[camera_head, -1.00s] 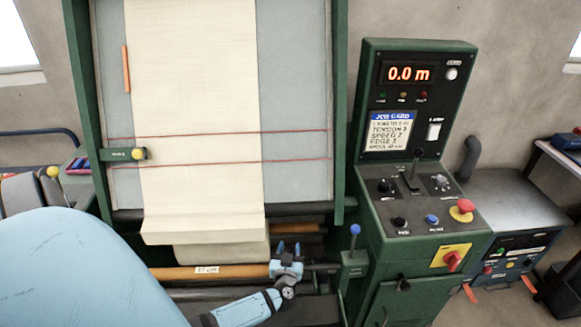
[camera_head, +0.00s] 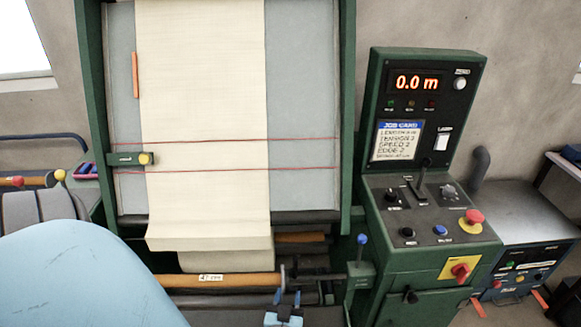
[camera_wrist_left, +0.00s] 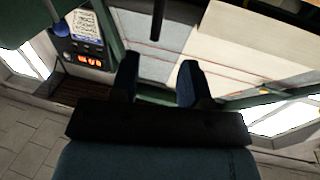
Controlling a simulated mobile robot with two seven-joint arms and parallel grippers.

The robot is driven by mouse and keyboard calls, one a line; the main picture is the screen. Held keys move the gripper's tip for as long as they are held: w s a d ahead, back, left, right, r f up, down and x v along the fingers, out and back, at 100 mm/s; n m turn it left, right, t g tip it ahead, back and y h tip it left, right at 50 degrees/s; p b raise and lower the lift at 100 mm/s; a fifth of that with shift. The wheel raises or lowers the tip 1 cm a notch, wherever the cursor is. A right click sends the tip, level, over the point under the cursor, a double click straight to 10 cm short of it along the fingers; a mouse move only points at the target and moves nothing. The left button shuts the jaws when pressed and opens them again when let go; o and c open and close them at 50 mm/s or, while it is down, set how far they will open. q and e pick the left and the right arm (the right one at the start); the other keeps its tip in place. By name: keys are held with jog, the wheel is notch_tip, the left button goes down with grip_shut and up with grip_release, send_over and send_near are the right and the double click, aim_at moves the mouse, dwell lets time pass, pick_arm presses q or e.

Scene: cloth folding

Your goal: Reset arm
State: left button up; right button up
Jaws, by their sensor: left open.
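My left gripper (camera_head: 287,299) is at the bottom middle of the head view, in front of the lower rollers. Its two blue fingertips point up and stand apart with nothing between them. In the left wrist view the two dark fingers (camera_wrist_left: 158,82) are also spread and empty, with the machine's panel and cream cloth beyond. A large light-blue part of my own arm (camera_head: 80,280) fills the lower left of the head view. My right gripper is not seen.
Cream cloth (camera_head: 203,110) hangs over a grey panel in a green frame (camera_head: 349,120), above an orange-brown roller (camera_head: 220,280). A green control console (camera_head: 430,215) stands at right, with a blue-knobbed lever (camera_head: 361,240) beside it. A grey-topped unit (camera_head: 520,220) is farther right.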

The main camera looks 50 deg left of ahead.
pick_arm(q)
jog(key=shift+s+d, duration=0.2)
jog(key=shift+s, duration=0.05)
dwell(0.4)
jog(key=d+r+m+t+h, duration=0.35)
jog(key=d+m+h, duration=0.45)
jog(key=d+h, duration=0.45)
jog(key=s+d+f+m+g+h, duration=0.1)
jog(key=s+d+m+g, duration=0.1)
jog(key=s+d+g, duration=0.2)
jog(key=s+g, duration=0.3)
jog(key=shift+s+d+f, duration=0.3)
jog(key=shift+d+f, duration=0.05)
jog(key=shift+h, duration=0.35)
